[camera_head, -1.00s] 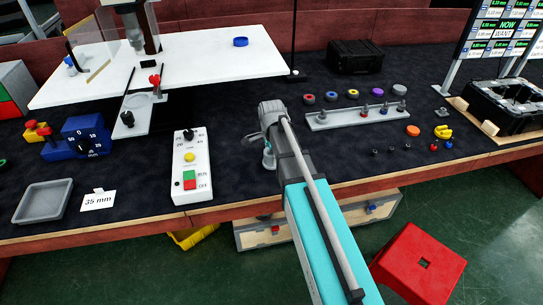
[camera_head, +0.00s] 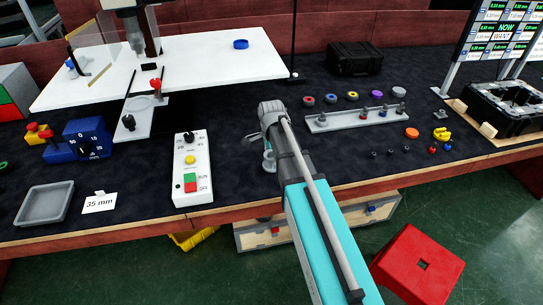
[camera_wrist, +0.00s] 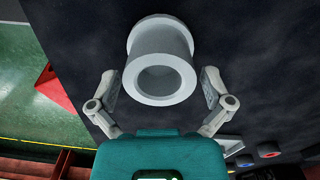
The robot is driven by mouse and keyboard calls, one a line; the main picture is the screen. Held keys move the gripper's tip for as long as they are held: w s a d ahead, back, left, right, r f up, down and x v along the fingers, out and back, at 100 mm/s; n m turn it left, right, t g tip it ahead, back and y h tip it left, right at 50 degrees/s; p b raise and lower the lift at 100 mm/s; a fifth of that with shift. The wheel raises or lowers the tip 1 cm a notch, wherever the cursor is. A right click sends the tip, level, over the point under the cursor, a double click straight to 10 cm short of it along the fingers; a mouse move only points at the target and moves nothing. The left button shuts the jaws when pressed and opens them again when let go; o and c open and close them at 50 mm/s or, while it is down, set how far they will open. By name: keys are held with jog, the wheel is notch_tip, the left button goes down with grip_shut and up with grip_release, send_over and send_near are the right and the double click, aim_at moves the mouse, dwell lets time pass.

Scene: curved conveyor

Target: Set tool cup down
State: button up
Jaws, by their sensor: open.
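The tool cup (camera_wrist: 160,50) is a pale grey, hollow cylinder with flanged rims, seen in the wrist view. It appears to stand on the dark bench mat, with its round opening facing the camera. My gripper (camera_wrist: 160,88) is open, with one finger on each side of the cup. Dark gaps show between the fingers and the cup wall. In the head view my gripper (camera_head: 262,145) is low over the mat near the bench's front edge, and my arm hides most of what is under it.
A white control box (camera_head: 192,170) stands left of my gripper. A grey rack (camera_head: 340,121) with small pegs lies to the right, with coloured rings behind it. A grey tray (camera_head: 44,204) and a 35 mm card (camera_head: 99,203) are at the left. A red stool (camera_head: 420,262) stands in front.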

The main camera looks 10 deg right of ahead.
notch_tip(320, 180, up, 11)
jog(key=p, duration=1)
dwell(0.7)
jog(key=s+n, duration=1.5)
jog(key=s, duration=0.1)
jog(key=shift+n, duration=0.4)
jog(key=shift+r+p, duration=0.5)
jog(key=shift+p, duration=0.25)
